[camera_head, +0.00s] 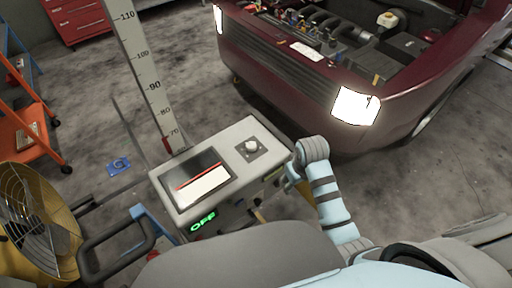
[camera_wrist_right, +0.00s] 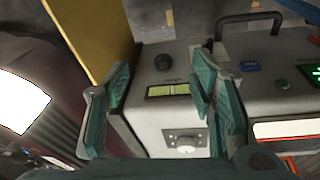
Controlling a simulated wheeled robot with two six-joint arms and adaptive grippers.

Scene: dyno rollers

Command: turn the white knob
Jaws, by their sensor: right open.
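The white knob (camera_head: 250,147) sits on a dark square plate on the top of the grey console (camera_head: 220,135), right of its screen. My left gripper is not in view.
The console's screen (camera_head: 195,183) has a red line. A green OFF display (camera_head: 203,222) and a handle are on the front side. A maroon car (camera_head: 290,65) and yellow fan (camera_head: 35,225) stand near.

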